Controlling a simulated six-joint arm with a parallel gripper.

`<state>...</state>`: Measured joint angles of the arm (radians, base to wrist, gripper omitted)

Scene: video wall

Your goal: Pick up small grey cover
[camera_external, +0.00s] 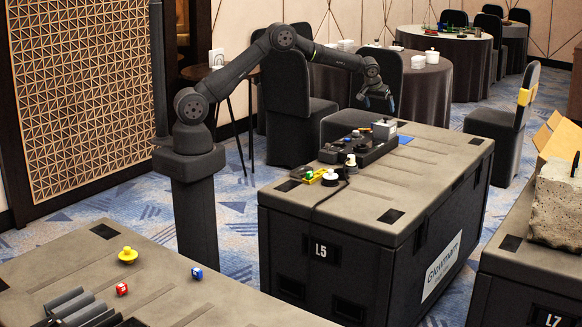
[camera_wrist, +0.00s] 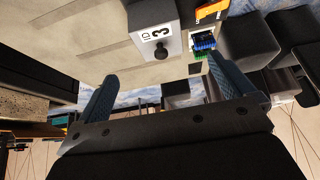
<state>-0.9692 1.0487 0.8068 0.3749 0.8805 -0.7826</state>
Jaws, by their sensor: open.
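The small grey cover (camera_external: 384,131) looks like a grey box with a small knob on top. It sits at the far end of the row of devices on the black case. In the wrist view the grey cover (camera_wrist: 153,22) is at the top centre, with a round knob and a white "ID 3" label on its side. My gripper (camera_external: 378,102) is above and slightly behind it, apart from it. In the wrist view the two dark fingers of my gripper (camera_wrist: 164,86) are spread wide with nothing between them.
A large black case (camera_external: 370,205) marked L5 bears a dark panel (camera_external: 352,152) with several coloured parts and a cable. In the wrist view blue and green connectors (camera_wrist: 203,46) and an orange part (camera_wrist: 212,10) lie beside the cover. The case top nearer the camera is mostly clear.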

